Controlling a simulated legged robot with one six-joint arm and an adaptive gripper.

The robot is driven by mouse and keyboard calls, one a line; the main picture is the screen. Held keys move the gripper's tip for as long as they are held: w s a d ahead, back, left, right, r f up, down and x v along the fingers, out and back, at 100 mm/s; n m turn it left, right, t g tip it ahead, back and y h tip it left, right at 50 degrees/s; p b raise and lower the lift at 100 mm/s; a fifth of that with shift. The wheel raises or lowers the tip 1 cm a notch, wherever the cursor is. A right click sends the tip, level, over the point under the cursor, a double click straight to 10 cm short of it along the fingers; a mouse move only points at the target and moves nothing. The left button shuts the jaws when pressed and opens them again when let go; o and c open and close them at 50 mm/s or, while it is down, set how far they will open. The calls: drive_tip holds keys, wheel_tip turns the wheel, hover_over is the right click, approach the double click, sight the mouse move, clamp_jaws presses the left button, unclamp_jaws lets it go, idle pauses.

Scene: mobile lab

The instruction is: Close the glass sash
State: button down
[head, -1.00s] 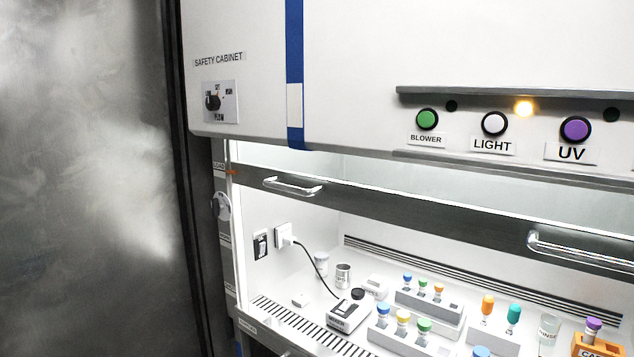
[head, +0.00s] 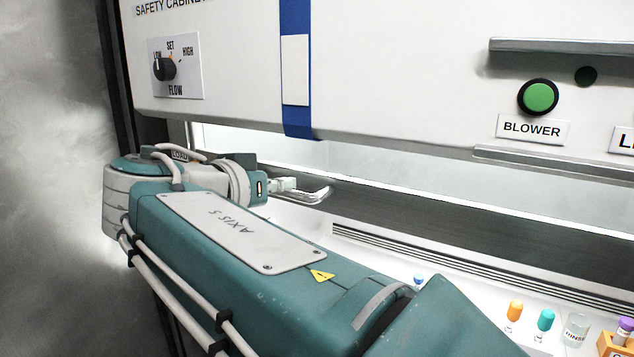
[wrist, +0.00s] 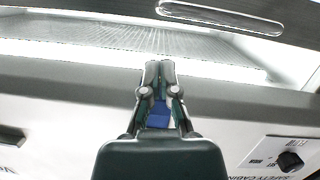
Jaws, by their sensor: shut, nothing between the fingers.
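The glass sash (head: 400,172) shows as a pale strip under the cabinet's front panel, with a dark rail (head: 450,228) along its bottom. The work space below the rail is open. A silver handle (head: 318,196) on the rail shows just right of my wrist, its left part not clear. In the wrist view the handle (wrist: 220,17) is at the top right on the dark rail. My gripper (wrist: 160,66) is shut and empty, in front of the glass and apart from the handle in that view.
The white cabinet front (head: 400,80) carries a flow knob (head: 165,68), a blue strip (head: 297,125) and a green blower button (head: 538,97). Colored-cap vials (head: 546,320) and a beaker (head: 576,330) stand inside. My arm covers the lower left.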

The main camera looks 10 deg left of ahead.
approach(328, 180)
drive_tip(key=x, duration=0.5)
drive_tip(key=shift+w, duration=0.2)
drive_tip(key=shift+w+d, duration=0.3)
drive_tip(key=shift+d, duration=0.1)
drive_tip(key=shift+a+f, duration=0.15)
drive_tip(key=shift+a, duration=0.05)
